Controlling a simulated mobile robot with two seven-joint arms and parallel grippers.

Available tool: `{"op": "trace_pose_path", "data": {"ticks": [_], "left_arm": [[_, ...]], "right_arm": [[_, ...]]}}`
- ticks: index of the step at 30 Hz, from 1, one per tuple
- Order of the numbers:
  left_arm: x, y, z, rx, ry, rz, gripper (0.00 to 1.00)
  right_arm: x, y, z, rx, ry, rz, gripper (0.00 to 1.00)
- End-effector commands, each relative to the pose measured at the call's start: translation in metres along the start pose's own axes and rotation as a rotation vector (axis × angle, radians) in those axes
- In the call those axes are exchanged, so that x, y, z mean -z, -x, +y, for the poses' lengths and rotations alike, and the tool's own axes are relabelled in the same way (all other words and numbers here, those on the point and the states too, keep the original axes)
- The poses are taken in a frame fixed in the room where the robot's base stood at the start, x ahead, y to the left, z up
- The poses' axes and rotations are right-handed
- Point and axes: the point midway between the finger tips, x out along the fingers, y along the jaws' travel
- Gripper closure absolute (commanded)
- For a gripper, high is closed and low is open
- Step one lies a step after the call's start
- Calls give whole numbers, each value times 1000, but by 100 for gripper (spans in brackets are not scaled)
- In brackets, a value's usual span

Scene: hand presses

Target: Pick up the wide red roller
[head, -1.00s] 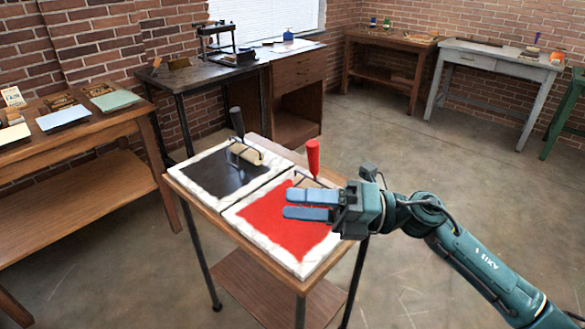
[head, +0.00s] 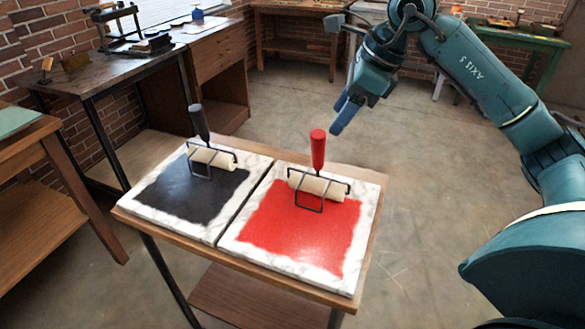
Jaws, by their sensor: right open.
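The red roller has an upright red handle (head: 318,150), a dark wire frame and a wide cream cylinder (head: 318,187). It stands on the red-inked marble slab (head: 364,221) on a small wooden table. My right gripper (head: 343,116) is above and to the right of the red handle, apart from it, with blue fingers pointing down and left. It is open and holds nothing. A similar roller with a black handle (head: 199,122) stands on the black-inked slab (head: 150,211) to the left. My left gripper is not in view.
The small wooden table (head: 376,240) has a lower shelf. A dark bench with a hand press (head: 118,25) stands at the back left, and a wooden bench (head: 50,190) is at the left edge. Open floor (head: 420,180) lies to the right.

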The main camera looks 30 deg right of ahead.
Motion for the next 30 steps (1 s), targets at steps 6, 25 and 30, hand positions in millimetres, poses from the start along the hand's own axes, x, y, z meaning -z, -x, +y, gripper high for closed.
{"op": "trace_pose_path", "data": {"ticks": [6,25,30], "left_arm": [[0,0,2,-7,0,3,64],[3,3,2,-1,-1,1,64],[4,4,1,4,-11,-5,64]], "right_arm": [[9,-1,-9,43,-5,39,45],[7,-84,-10,37,-5,35,45],[5,-110,-10,38,-5,35,45]]}}
